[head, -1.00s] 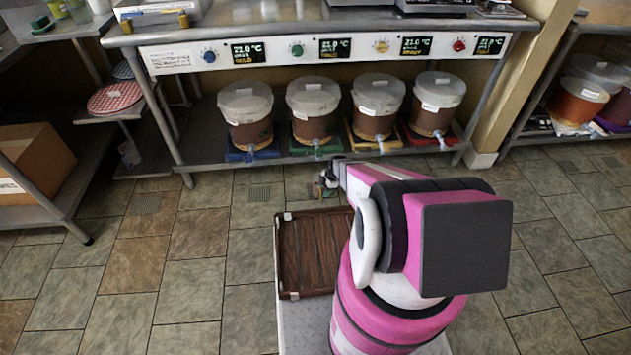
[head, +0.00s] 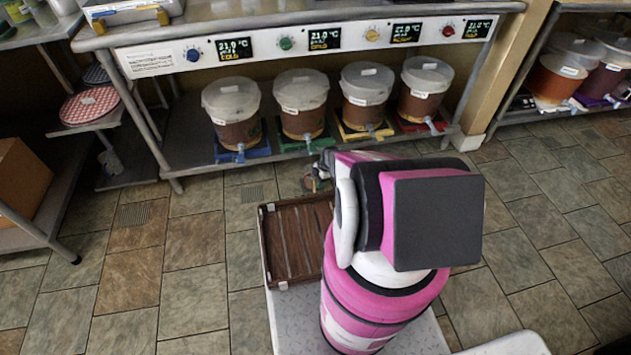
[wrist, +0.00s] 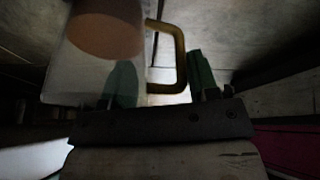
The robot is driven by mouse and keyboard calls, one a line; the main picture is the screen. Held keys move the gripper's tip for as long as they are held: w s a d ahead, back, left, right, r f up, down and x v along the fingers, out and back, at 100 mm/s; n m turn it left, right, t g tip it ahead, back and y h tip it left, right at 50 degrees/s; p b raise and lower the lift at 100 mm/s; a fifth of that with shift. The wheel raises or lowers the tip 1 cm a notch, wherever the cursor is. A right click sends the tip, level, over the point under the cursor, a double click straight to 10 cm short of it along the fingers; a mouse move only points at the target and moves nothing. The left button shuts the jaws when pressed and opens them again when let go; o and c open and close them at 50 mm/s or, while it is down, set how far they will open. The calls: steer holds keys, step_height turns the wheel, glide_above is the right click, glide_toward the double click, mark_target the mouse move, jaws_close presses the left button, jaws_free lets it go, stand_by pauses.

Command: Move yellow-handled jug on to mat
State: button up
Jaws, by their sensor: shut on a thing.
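In the wrist view the jug (wrist: 92,75) is a clear, pale vessel with a round brownish patch showing through it and a yellow handle (wrist: 181,58). My gripper (wrist: 161,78) has green fingertips, one on each side of the handle, and is shut on the jug. In the head view my gripper (head: 318,176) is small and partly behind my own arm, over the floor in front of the bench; the jug cannot be made out clearly there. A round red-and-white checked mat (head: 91,105) lies on a low side shelf at the left, well away from my gripper.
Several lidded buckets (head: 232,115) stand on coloured pads on the lower shelf, below a control panel (head: 300,42). A dark mat (head: 97,74) lies behind the checked one. A brown tray (head: 297,240) sits on my base. The tiled floor (head: 130,280) at left is clear.

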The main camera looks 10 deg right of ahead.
steer(key=shift+f, duration=0.1)
steer(key=o, duration=1.2)
steer(key=v, duration=1.2)
